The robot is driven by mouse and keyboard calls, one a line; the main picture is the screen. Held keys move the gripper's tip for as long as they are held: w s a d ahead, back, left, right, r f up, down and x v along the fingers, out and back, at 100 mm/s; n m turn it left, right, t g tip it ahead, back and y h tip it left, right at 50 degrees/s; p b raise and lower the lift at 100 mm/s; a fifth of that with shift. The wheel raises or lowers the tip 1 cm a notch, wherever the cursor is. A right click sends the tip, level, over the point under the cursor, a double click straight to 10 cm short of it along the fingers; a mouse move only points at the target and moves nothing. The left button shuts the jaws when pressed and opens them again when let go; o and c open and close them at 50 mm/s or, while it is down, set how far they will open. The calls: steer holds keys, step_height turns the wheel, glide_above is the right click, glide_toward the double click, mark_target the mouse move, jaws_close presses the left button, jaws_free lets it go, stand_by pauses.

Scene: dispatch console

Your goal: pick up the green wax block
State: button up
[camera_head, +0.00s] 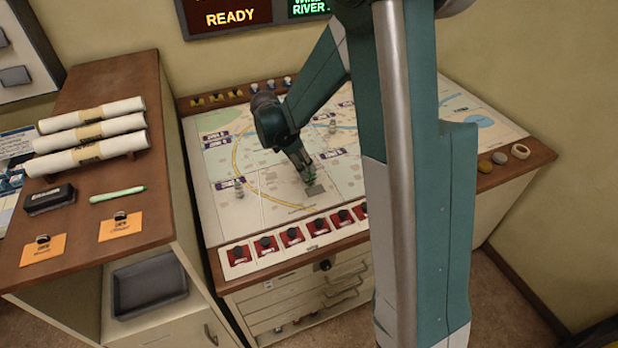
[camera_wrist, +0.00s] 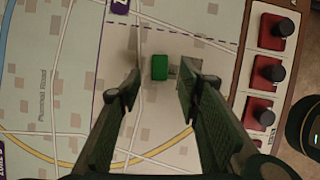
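The green wax block (camera_wrist: 160,67) lies on the map surface, seen in the wrist view between and a little beyond my fingertips. My gripper (camera_wrist: 158,88) is open, with one finger on each side of the block's line and gaps to both. A grey patch or small grey piece is just right of the block; I cannot tell which. In the head view my gripper (camera_head: 309,178) is low over the map, and a bit of green shows at its tip; the block is mostly hidden there.
The map console (camera_head: 262,215) has red-based black knobs (camera_head: 266,246) along its front edge. Small clear pieces (camera_head: 239,188) stand on the map. Rolled papers (camera_head: 92,134) lie on the shelf at left. Round discs (camera_head: 499,157) sit at the right edge.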

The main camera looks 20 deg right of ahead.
steer(key=shift+d+f, duration=0.1)
steer(key=shift+f, duration=0.05)
steer(key=shift+b+x, duration=0.35)
steer(key=shift+x, duration=2.1)
steer(key=shift+d, duration=0.1)
steer(key=shift+c, duration=0.5)
steer(key=c, duration=0.9)
